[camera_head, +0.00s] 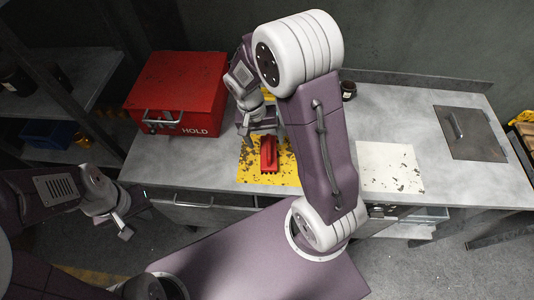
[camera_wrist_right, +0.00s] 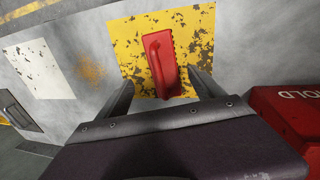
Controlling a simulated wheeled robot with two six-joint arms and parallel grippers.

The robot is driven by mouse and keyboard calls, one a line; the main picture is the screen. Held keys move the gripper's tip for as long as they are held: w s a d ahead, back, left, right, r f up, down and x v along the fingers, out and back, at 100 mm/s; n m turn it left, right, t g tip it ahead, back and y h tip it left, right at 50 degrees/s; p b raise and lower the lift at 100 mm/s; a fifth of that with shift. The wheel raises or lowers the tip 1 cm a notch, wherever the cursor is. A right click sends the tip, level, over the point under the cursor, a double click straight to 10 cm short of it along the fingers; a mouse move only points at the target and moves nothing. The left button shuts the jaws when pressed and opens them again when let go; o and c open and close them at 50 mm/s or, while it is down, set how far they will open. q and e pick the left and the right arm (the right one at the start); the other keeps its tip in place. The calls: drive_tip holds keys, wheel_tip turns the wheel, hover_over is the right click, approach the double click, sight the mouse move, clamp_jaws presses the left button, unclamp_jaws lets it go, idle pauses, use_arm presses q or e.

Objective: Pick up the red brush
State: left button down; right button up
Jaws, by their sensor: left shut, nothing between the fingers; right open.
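The red brush (camera_head: 268,154) lies on a worn yellow square (camera_head: 285,174) on the grey counter. In the right wrist view the brush (camera_wrist_right: 162,64) shows its handle upward, between and beyond the two fingers. My right gripper (camera_head: 264,135) is open above the brush, near its far end; it also shows in the right wrist view (camera_wrist_right: 164,92). I see no contact between fingers and brush. My left gripper (camera_head: 128,217) is shut and empty, low at the left, in front of the counter.
A red box marked HOLD (camera_head: 176,92) stands left of the yellow square. A white worn patch (camera_head: 390,167) and a grey hatch with a handle (camera_head: 470,133) lie to the right. A small dark jar (camera_head: 348,90) stands at the back. Shelves (camera_head: 62,80) are at far left.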

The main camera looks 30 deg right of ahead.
sight(265, 153)
wheel_tip(265, 153, down, 3)
drive_tip(key=shift+s+d+r, duration=0.1)
drive_tip(key=shift+r, duration=0.05)
drive_tip(key=shift+f, duration=0.35)
drive_tip(key=f, duration=0.4)
drive_tip(key=shift+d, duration=0.3)
drive_tip(key=shift+f, duration=0.5)
drive_tip(key=c, duration=1.7)
